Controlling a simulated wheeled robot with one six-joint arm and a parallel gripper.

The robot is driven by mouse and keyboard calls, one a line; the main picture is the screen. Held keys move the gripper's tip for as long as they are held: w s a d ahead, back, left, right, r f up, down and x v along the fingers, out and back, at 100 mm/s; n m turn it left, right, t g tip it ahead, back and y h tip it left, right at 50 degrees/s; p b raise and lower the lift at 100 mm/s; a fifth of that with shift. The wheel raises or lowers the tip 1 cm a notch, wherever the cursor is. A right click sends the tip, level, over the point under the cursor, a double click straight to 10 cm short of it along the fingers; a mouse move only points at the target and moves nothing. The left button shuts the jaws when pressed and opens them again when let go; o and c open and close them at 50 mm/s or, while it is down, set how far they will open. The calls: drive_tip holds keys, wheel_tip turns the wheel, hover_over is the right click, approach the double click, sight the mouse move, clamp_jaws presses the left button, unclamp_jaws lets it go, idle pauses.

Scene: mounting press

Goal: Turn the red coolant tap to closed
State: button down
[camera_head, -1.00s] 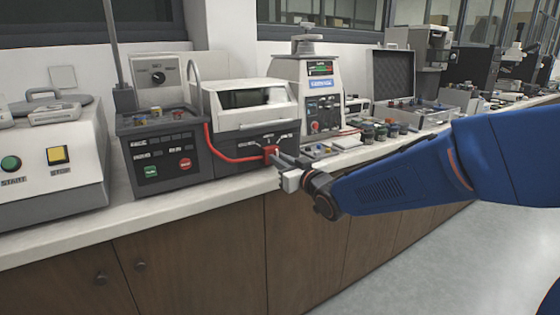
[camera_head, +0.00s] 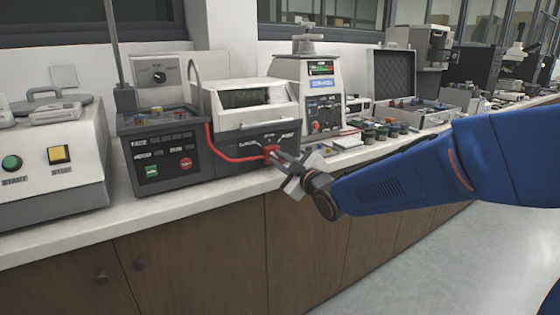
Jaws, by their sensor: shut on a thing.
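The red coolant tap (camera_head: 271,150) is on the front of the mounting press (camera_head: 252,105), at the end of a red hose (camera_head: 228,157). My gripper (camera_head: 278,155) reaches it from the right at the end of my blue arm. The fingers are shut on the tap and cover part of it. My gripper body is tilted about its own axis. The tap's exact angle and any markings beside it are too small to tell.
A control box with green and red buttons (camera_head: 160,150) stands left of the press. A white machine (camera_head: 312,95) stands to its right, with several small jars (camera_head: 382,132) beyond. The front edge of the counter (camera_head: 130,222) is clear on the left.

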idle(0.3)
drive_tip(key=c, duration=1.7)
unclamp_jaws()
drive_tip(key=shift+c, duration=0.2)
drive_tip(key=shift+s, duration=0.1)
drive_tip(key=v, duration=1.7)
drive_tip(key=shift+d, duration=0.2)
drive_tip(key=shift+s, duration=0.1)
